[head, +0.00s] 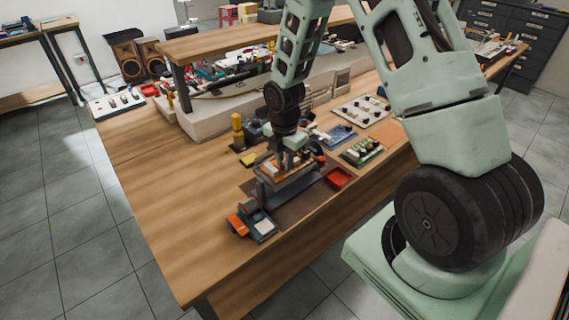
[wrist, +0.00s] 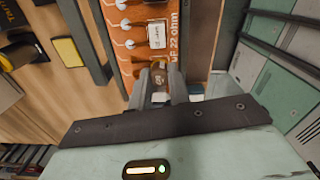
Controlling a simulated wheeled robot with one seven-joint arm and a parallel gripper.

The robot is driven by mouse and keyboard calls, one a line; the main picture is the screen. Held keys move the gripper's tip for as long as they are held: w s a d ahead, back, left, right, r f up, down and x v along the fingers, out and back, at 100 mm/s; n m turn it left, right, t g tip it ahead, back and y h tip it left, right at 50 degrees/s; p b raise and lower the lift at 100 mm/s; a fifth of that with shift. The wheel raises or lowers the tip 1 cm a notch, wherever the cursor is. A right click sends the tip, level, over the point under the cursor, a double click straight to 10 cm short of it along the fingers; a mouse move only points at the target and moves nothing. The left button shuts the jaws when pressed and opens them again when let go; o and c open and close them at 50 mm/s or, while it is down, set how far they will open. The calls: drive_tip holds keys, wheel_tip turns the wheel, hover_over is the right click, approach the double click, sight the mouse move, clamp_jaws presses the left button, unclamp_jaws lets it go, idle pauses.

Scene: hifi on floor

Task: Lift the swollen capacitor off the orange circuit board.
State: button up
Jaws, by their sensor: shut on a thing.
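The orange circuit board (head: 268,172) sits in a grey holder on the workbench, below my gripper (head: 289,158) in the head view. In the wrist view the orange board (wrist: 193,42) runs up from the fingers, with printed white lettering and a row of parts. My gripper (wrist: 167,92) is shut on a small brown, rounded capacitor (wrist: 159,74) at the near end of that row. Its lower part is hidden by the fingers, so I cannot tell whether it still touches the board. A white labelled part (wrist: 156,36) stands farther along the board.
A red tray (head: 338,178) and a green circuit board (head: 361,152) lie right of the holder. An orange and grey device (head: 252,223) stands in front. A yellow-topped bottle (head: 237,128) stands behind left. The bench's left front is clear.

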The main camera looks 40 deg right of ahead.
wheel_tip(320, 180, up, 15)
drive_tip(key=p, duration=0.4)
drive_tip(key=shift+f, duration=0.2)
idle(0.8)
